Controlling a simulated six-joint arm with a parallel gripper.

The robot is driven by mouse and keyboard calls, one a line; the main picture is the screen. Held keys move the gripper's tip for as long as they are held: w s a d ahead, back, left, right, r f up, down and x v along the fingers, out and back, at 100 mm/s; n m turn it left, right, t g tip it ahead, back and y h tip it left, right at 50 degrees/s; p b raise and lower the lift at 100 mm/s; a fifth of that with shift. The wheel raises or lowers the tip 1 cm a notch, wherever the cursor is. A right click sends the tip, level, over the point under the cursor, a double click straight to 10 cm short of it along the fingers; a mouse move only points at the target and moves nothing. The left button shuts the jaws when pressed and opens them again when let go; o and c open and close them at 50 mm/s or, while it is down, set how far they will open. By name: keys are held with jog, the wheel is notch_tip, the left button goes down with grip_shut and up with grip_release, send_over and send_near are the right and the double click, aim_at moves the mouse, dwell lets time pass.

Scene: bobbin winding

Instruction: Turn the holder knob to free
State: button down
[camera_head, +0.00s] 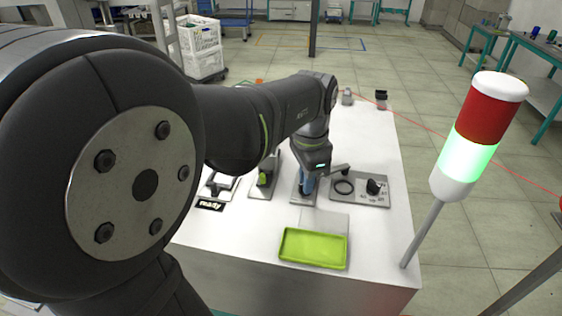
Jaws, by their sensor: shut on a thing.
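My gripper (308,188) points down over a small grey plate (297,198) in the middle of the table. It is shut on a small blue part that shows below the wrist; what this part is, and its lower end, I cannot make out. A black knob (375,187) with small markings around it stands on a larger grey plate (351,200) to the right, apart from my gripper. A dark ring (344,187) lies on that plate, left of the knob. I cannot tell which knob is the holder knob; the markings are too small to read.
A green tray (314,266) sits at the table's front. A signal tower (466,160), lit green, rises at the right. Small dark items (381,99) stand at the back.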

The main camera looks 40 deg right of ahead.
jog(key=c, duration=1.5)
grip_release()
notch_tip(320, 180, up, 18)
jog(key=shift+f, duration=0.25)
notch_tip(320, 180, down, 18)
jog(key=shift+r, duration=0.25)
